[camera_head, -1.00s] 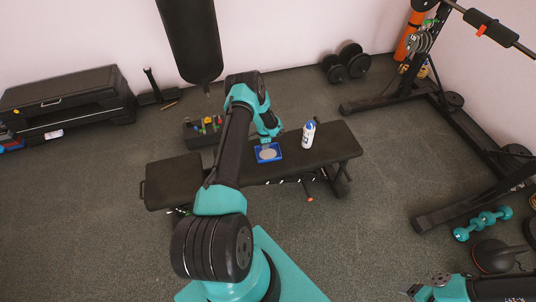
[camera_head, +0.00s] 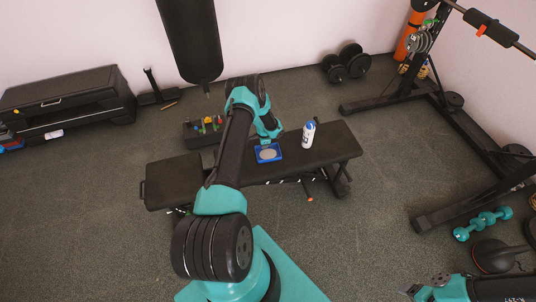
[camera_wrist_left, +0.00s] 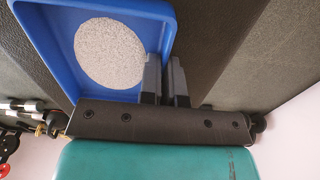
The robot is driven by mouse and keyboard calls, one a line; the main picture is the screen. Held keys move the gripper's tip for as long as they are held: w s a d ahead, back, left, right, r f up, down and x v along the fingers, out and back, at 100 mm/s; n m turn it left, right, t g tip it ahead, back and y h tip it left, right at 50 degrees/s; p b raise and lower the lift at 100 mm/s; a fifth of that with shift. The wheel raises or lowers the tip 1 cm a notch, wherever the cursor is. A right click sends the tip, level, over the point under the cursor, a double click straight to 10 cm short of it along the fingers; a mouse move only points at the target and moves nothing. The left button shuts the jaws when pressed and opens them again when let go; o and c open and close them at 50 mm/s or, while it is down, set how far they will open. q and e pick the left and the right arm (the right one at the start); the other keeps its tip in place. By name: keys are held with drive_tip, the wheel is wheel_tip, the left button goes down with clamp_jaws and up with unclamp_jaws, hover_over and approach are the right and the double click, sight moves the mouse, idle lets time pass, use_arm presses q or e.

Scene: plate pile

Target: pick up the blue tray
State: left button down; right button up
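The blue tray (camera_head: 279,157) lies on the black bench, below my left gripper in the head view. A round speckled grey disc (camera_head: 267,154) lies in it. In the left wrist view the tray (camera_wrist_left: 40,20) fills the upper left, with the disc (camera_wrist_left: 110,53) on its floor. My left gripper (camera_wrist_left: 164,80) has one finger inside the tray and one outside, close together on its side wall. It looks shut on that wall. In the head view the left gripper (camera_head: 266,142) is small and partly hidden by its arm.
The bench (camera_head: 325,146) carries a white and blue bottle (camera_head: 308,134) to the right of the tray. A dark box with colourful items (camera_head: 205,126) stands behind the bench. A punching bag (camera_head: 190,40) hangs at the back. The bench's left pad is clear.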

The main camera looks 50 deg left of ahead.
use_arm(q)
drive_tip(key=shift+r, duration=0.1)
idle(0.4)
drive_tip(key=shift+r, duration=1.5)
drive_tip(key=shift+s+d+r, duration=0.15)
drive_tip(key=shift+r, duration=0.05)
drive_tip(key=shift+s+d+r, duration=0.25)
drive_tip(key=shift+s+d, duration=1.4)
drive_tip(key=shift+d, duration=0.35)
drive_tip(key=shift+s+d+r, duration=0.25)
drive_tip(key=shift+s+d, duration=1.4)
drive_tip(key=shift+d, duration=0.35)
drive_tip(key=shift+s+d+r, duration=0.25)
drive_tip(key=shift+s+d, duration=1.4)
drive_tip(key=shift+d, duration=0.35)
